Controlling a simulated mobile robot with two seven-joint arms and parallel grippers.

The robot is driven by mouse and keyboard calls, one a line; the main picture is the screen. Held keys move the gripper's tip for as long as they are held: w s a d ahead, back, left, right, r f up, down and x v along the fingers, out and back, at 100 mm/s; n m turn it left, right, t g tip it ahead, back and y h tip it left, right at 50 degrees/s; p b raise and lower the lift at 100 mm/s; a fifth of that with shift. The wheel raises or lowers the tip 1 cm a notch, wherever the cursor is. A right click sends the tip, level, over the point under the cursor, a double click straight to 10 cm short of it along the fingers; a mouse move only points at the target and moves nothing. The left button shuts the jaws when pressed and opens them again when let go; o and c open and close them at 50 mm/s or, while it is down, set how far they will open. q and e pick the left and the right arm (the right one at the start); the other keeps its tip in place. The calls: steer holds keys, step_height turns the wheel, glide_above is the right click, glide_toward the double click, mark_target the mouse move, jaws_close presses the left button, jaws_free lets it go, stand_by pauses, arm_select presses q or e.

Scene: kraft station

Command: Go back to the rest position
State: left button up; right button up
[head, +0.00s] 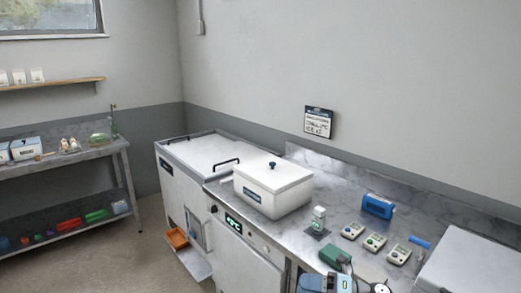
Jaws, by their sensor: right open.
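My right gripper (328,283) shows at the bottom edge of the head view, cut off by the frame. It is open, low over the front of the marble-look worktop (340,215), close to a dark green device (335,256). I see nothing held between its fingers, though its lower part is out of frame. My left gripper is not in view.
A white lidded box (272,190) stands on the worktop beside a chest with a grey lid (205,150). A small jar (319,219), several small button units (376,242) and a blue device (378,205) stand to the right. A side bench (60,160) is at left, with open floor between.

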steer(key=s+d+f+m+t+h+p, duration=0.2)
steer(key=s+f+m+h, duration=0.5)
steer(key=s+m, duration=0.6)
steer(key=s+d+f+m+t+h+p, duration=0.3)
steer(key=s+d+f+m+t+h, duration=0.2)
steer(key=s+m, duration=0.8)
step_height(320, 180, down, 5)
steer(key=d+m+h, duration=0.1)
steer(key=m+h, duration=0.2)
steer(key=m, duration=0.4)
steer(key=shift+d+f+m, duration=0.2)
steer(key=shift+d+m, duration=0.1)
steer(key=shift+m, duration=0.1)
steer(key=shift+s+d, duration=0.1)
steer(key=shift+d, duration=0.05)
